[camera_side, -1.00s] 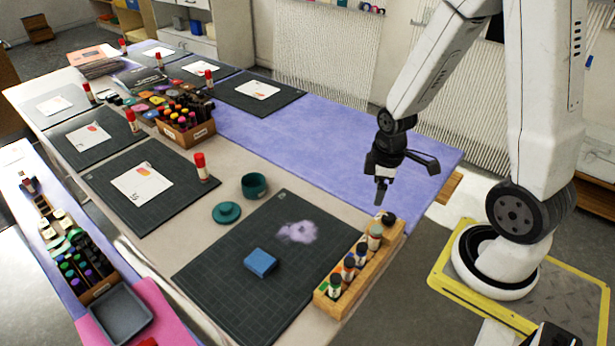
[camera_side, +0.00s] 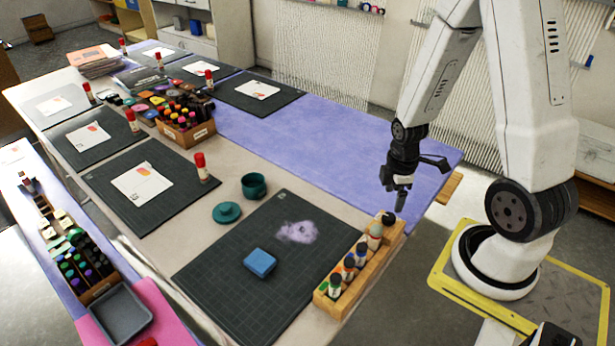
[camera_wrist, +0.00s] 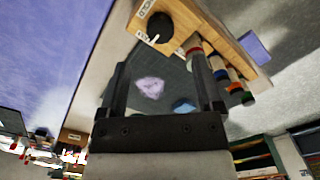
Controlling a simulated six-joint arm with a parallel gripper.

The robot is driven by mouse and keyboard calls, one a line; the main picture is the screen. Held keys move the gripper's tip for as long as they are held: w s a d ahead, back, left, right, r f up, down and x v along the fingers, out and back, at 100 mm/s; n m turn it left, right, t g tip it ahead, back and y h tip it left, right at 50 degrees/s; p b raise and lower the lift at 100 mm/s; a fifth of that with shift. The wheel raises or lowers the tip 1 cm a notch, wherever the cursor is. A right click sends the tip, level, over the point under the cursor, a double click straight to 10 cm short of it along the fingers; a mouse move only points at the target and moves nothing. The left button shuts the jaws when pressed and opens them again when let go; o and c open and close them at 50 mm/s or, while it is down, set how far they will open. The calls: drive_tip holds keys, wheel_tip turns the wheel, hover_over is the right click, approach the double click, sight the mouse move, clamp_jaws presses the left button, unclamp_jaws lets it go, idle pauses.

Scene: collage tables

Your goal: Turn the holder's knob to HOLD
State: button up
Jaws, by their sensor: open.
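The wooden holder (camera_side: 335,300) stands along the right edge of the near dark mat, with several capped bottles in it. Its black round knob (camera_side: 388,217) is at the far end. In the wrist view the knob (camera_wrist: 160,27) is near the top, with a white mark at its lower edge. Beside it is a small white label (camera_wrist: 146,8) that seems to read HOLD, and another white label (camera_wrist: 141,36). My gripper (camera_side: 399,205) is just above and right of the knob, apart from it. In the wrist view my gripper (camera_wrist: 160,62) is open, with nothing between its fingers.
The dark mat (camera_side: 210,270) bears a blue block (camera_side: 260,262) and a pale purple smudge (camera_side: 297,232). A teal cup (camera_side: 254,186) and teal lid (camera_side: 226,212) stand beyond it. The purple table covering (camera_side: 330,150) behind is clear.

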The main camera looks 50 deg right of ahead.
sight(389, 216)
drive_tip(key=shift+f, duration=3.45)
clamp_jaws()
